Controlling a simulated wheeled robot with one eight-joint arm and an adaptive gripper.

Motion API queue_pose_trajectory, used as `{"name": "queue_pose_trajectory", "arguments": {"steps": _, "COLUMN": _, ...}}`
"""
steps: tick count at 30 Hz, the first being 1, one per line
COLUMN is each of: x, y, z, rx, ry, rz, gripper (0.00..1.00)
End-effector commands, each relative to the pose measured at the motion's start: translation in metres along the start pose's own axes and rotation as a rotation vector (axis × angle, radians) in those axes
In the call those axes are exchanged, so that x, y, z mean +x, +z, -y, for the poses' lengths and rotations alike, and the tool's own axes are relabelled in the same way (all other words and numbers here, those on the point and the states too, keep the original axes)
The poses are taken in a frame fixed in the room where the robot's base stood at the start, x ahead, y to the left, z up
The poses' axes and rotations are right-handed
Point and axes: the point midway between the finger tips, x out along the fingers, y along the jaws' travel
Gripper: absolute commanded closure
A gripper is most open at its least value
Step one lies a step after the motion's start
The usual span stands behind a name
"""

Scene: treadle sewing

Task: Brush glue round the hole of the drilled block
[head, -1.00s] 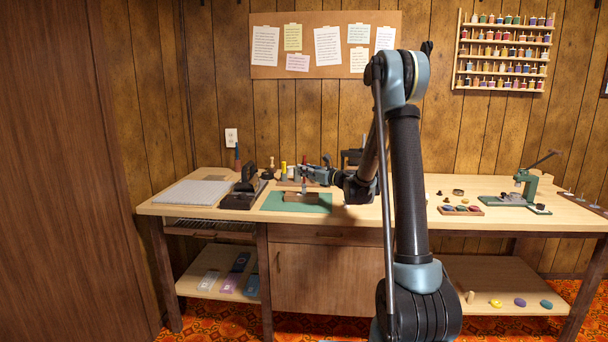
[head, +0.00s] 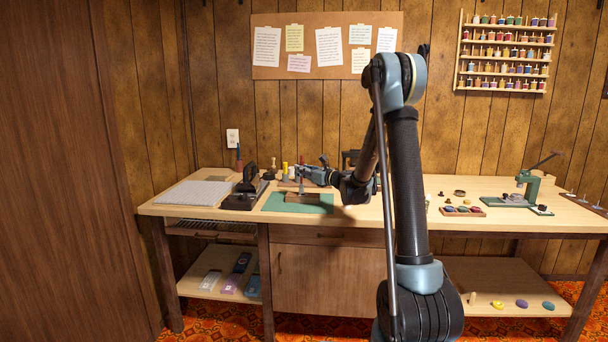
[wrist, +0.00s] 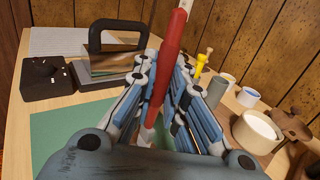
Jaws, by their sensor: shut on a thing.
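My gripper (head: 302,177) is over the green mat (head: 270,204) on the bench. In the wrist view my gripper (wrist: 160,98) is shut on a red-handled brush (wrist: 168,65), held between the fingers. The brush's lower end is pale and partly hidden by the fingers. In the head view a brown block (head: 312,198) lies on the mat, just below my gripper. Its hole cannot be made out, nor whether the brush touches it. A round cream pot (wrist: 257,132), perhaps the glue pot, stands to the right in the wrist view.
Left of the mat are a dark box (wrist: 47,77), a black-handled block tool (wrist: 118,50) and a grey board (head: 196,193). A yellow peg (wrist: 201,66) and cups (wrist: 247,97) stand behind. A green press (head: 526,190) stands far right. Bare bench lies right of the mat.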

Motion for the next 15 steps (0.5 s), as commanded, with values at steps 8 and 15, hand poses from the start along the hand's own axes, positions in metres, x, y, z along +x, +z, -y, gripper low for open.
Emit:
{"name": "queue_pose_trajectory", "arguments": {"steps": 8, "x": 0.006, "y": 0.0, "z": -0.004, "rx": 0.0, "ry": 0.001, "rz": 0.0, "gripper": 1.0}}
{"name": "queue_pose_trajectory", "arguments": {"steps": 15, "x": 0.015, "y": 0.002, "z": -0.01, "rx": 0.0, "ry": 0.002, "rz": 0.0, "gripper": 1.0}}
